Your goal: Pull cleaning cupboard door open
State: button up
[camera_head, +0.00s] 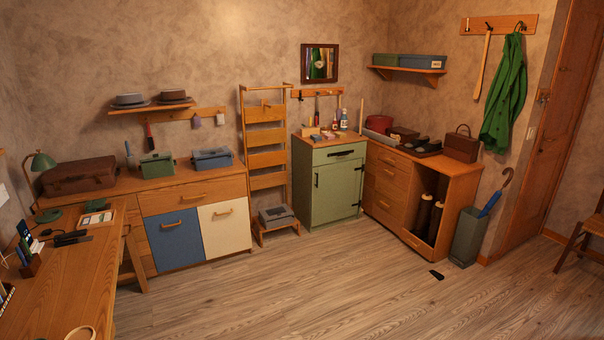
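A green cupboard (335,190) stands against the back wall, right of centre, with bottles and brushes on and above its top; it looks like the cleaning cupboard. Its front has a drawer with a dark handle (345,154) above a green door (337,195). The door looks shut. A small dark handle (317,180) sits near the door's left edge, and dark hinges show on its right edge. My gripper is not in view.
A wooden shoe cabinet (390,186) adjoins the cupboard's right. A ladder-like wooden rack (265,138) with a grey box (276,215) stands on its left. A small dark object (437,274) lies on the floor. The wooden floor (310,285) before the cupboard is clear.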

aim_at(335, 186)
jog(key=i, duration=2.8)
jog(key=i+u, duration=0.15)
jog(key=i, duration=0.65)
jog(key=i+u, duration=0.1)
jog(key=i, duration=0.75)
jog(key=i+l+u, duration=0.15)
jog(key=i, duration=0.65)
jog(key=i+l+u, duration=0.2)
jog(key=i, duration=0.15)
jog(key=i+l+u, duration=0.2)
jog(key=i, duration=0.15)
